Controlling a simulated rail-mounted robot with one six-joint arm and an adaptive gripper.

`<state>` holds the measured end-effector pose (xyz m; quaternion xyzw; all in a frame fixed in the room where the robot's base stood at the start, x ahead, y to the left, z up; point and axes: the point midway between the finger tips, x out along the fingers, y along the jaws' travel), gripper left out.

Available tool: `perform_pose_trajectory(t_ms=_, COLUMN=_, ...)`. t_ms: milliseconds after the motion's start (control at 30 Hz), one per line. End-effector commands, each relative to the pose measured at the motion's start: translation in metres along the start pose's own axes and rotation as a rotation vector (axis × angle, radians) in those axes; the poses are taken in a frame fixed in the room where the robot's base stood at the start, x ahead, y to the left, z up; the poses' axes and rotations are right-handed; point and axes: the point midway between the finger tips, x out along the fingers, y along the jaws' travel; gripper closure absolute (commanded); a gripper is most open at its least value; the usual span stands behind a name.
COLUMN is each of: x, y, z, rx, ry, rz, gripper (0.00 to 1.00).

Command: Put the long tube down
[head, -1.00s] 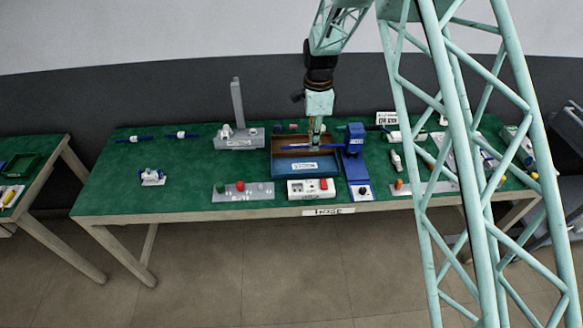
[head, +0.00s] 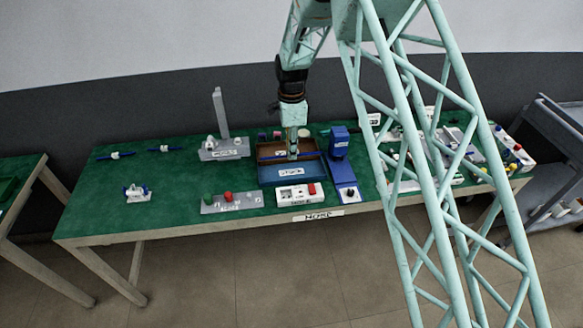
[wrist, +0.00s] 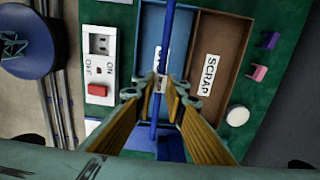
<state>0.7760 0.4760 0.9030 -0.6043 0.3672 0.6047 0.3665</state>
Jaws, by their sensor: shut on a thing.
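My gripper (wrist: 160,88) is shut on the long tube (wrist: 170,22), a thin blue rod with a white band between the fingertips. In the wrist view the tube runs lengthwise over the blue tray (wrist: 178,50). The brown tray (wrist: 209,35) labelled SCRAP lies beside it. In the head view my gripper (head: 293,157) is low over the two trays, the blue tray (head: 267,175) in front and the brown one (head: 315,146) behind. I cannot tell whether the tube touches a tray.
A switch box (head: 288,196) with a red button stands in front of the blue tray. A blue device (head: 339,143) stands close on the right, and a grey stand (head: 220,115) on the left. Two short tubes (head: 115,155) (head: 165,149) lie at the back left, with bare green mat around them.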

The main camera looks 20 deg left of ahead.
Motion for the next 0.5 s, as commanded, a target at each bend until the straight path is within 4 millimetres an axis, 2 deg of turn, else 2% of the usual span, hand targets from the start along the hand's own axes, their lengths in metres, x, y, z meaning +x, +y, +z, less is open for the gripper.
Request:
perform_pose_trajectory(t_ms=200, x=0.029, y=0.001, z=0.0, rx=0.0, ry=0.0, rz=0.002, gripper=0.98)
perform_pose_trajectory(t_ms=333, x=0.039, y=0.0, z=0.0, rx=0.0, ry=0.0, rz=0.001, gripper=0.98)
perform_pose_trajectory(t_ms=500, x=0.042, y=0.0, z=0.0, rx=0.0, ry=0.0, rz=0.0, gripper=0.98)
